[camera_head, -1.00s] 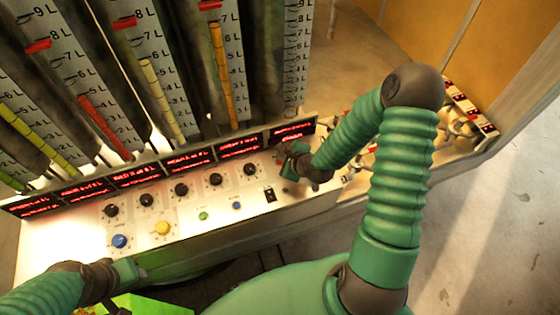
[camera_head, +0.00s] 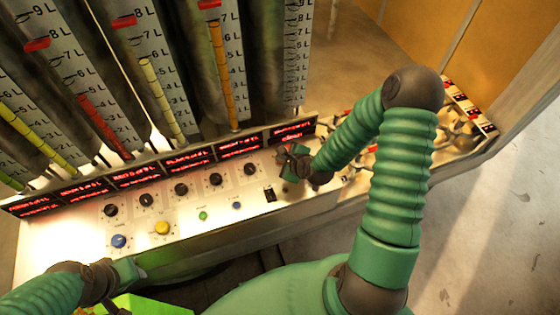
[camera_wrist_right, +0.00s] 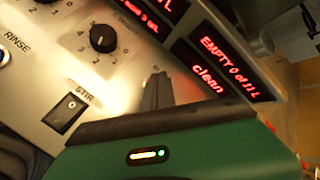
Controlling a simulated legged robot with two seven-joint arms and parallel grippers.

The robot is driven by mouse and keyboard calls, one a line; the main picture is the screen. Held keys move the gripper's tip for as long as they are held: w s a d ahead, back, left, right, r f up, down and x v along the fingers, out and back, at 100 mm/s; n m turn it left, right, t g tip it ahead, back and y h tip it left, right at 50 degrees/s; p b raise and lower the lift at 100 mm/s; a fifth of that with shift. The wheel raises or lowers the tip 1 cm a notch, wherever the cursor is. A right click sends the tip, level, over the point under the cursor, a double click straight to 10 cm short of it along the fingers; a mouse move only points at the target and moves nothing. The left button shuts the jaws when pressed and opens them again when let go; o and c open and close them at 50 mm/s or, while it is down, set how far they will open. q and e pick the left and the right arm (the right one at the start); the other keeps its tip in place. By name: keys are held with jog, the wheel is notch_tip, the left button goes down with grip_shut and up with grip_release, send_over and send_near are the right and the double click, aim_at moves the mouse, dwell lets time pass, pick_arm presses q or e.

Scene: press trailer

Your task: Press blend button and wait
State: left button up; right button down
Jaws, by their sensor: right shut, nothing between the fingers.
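The white control panel (camera_head: 60,235) slopes across the middle of the head view. It carries a large blue button (camera_head: 119,241), a yellow button (camera_head: 163,228), a small green button (camera_head: 203,216) and a small blue button (camera_head: 237,205). I cannot read a blend label on any of them. My right gripper (camera_head: 282,153) is over the panel's right end, by the rightmost knob. In the wrist view its dark fingers (camera_wrist_right: 156,92) are shut and empty, between a knob and a screen reading "EMPTY". My left gripper (camera_head: 132,270) is at the panel's front left; its fingers are unclear.
A black STIR switch (camera_wrist_right: 66,112) and a dial (camera_wrist_right: 102,38) lie near my right gripper. Red-lettered screens (camera_head: 137,175) line the panel's back, below tall tubes with litre scales (camera_head: 90,65). Valves and pipes (camera_head: 460,130) stand at the right.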

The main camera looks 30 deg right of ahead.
jog(key=shift+f, duration=0.3)
dwell(0.5)
jog(key=shift+r+p, duration=0.75)
jog(key=shift+r, duration=0.05)
notch_tip(320, 180, up, 5)
jog(key=p, duration=0.5)
jog(key=shift+r, duration=0.1)
notch_tip(320, 180, up, 10)
jog(key=p, duration=0.9)
